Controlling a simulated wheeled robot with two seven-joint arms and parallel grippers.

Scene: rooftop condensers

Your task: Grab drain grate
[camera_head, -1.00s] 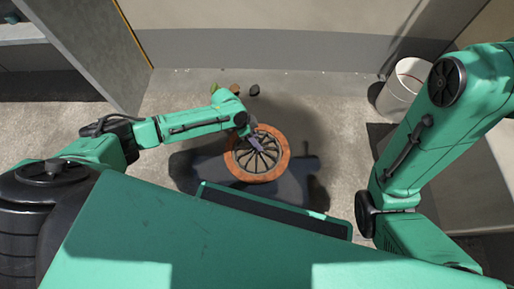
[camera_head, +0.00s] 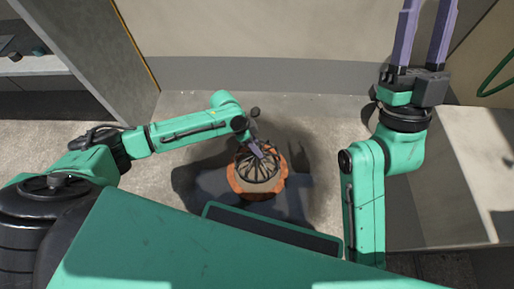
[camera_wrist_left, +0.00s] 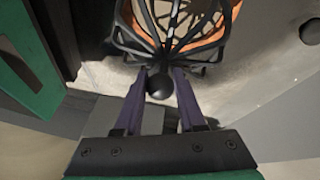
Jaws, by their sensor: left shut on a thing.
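The drain grate (camera_head: 262,171) is a dark, round, ribbed piece over an orange ring (camera_head: 236,184) on the roof floor in the head view. My left gripper (camera_head: 256,151) reaches it from above and is shut on it. In the left wrist view the fingers (camera_wrist_left: 163,78) close around a dark round knob, with the grate's ribs (camera_wrist_left: 182,45) just beyond and the orange ring (camera_wrist_left: 205,48) behind. The grate looks raised over the ring; the exact gap is unclear. My right gripper (camera_head: 426,22) points up at the upper right, fingers apart and empty.
A wall (camera_head: 290,70) closes the back, and a grey panel (camera_head: 85,40) stands at the left.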

